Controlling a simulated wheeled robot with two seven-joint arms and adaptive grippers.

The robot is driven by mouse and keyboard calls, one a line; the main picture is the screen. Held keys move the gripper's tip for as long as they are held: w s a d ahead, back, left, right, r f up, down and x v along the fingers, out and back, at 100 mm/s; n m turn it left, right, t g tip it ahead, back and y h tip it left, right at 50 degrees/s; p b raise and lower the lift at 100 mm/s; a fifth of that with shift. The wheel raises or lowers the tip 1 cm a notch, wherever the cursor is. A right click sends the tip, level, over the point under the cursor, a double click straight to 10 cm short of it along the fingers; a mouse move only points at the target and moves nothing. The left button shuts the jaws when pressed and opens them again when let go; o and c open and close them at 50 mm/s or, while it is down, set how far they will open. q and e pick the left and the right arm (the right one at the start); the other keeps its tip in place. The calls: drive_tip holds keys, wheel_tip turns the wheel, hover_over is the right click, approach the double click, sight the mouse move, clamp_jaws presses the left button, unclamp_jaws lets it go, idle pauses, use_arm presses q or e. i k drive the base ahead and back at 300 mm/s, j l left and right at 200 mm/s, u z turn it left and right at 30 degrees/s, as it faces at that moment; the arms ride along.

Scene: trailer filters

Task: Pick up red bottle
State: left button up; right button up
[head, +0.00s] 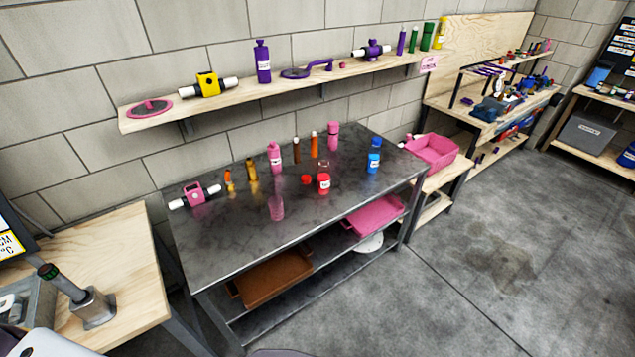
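A short red bottle (323,185) with a white label stands upright on the dark metal table, right of the table's middle. A small red round piece (306,180) lies just left of it. A small item behind the red bottle is too small to make out. Neither of my grippers is in view.
On the dark table (225,240) also stand pink bottles (274,158), slim orange and brown tubes and a pink-and-white fitting (194,194). The table's front strip is mostly clear. A wall shelf (225,98) hangs behind. A wooden table (110,250) stands left; open floor lies right.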

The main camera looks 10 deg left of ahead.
sight(323, 172)
drive_tip(key=i+l+u, duration=0.15)
drive_tip(key=l, duration=0.25)
drive_tip(key=i+l+u, duration=0.15)
drive_tip(key=l, duration=0.2)
drive_tip(key=i+l+u, duration=0.15)
drive_tip(key=l, duration=0.25)
drive_tip(key=k, duration=0.05)
